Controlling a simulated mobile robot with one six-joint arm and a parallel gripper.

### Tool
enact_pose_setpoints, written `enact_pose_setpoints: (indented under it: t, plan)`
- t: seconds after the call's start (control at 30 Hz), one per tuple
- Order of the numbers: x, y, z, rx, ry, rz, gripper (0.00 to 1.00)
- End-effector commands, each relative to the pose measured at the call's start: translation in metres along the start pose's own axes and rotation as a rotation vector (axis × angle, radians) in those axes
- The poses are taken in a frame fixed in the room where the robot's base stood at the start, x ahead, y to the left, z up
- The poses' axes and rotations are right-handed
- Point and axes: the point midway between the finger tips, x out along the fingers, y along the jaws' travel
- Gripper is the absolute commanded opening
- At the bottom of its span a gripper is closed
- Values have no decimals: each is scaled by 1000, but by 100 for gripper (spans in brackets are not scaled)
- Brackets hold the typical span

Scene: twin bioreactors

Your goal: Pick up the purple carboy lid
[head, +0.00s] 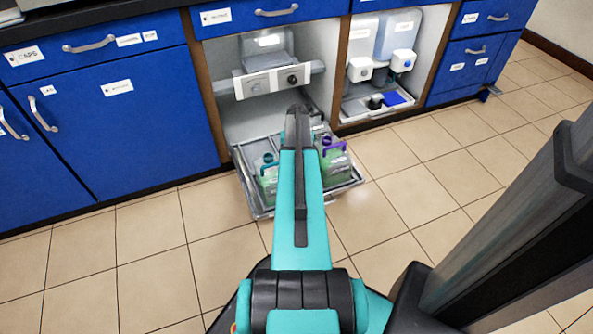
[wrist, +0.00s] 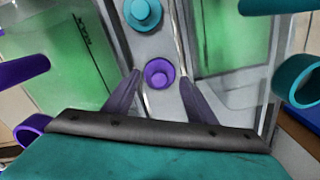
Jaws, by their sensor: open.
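The purple carboy lid (wrist: 159,73) shows in the wrist view as a small round cap with a ring around a darker centre. It sits on a grey strip between two carboys. My gripper (wrist: 160,78) is open, with one dark finger on each side of the lid in the picture. I cannot tell whether the fingertips are down at its height. In the head view my arm hides the lid and the gripper's fingers. The purple-handled carboy (head: 335,163) and the teal-handled carboy (head: 267,183) hold green liquid on a pulled-out tray (head: 259,213).
A teal lid (wrist: 142,13) sits just beyond the purple one in the wrist view. A purple handle (wrist: 22,70) and a teal handle (wrist: 298,80) flank my gripper. Blue cabinets (head: 118,125) stand behind the tray. The tiled floor (head: 400,195) to the right is clear.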

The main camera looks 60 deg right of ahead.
Motion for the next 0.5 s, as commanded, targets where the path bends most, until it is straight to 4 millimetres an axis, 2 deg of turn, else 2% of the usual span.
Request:
enact_pose_setpoints:
  t: [0.03, 0.17, 0.5]
  plan:
    - [10, 0, 0, 0, -1, 0, 51]
    - [20, 0, 0, 0, -1, 0, 51]
    - [22, 0, 0, 0, 0, -1, 51]
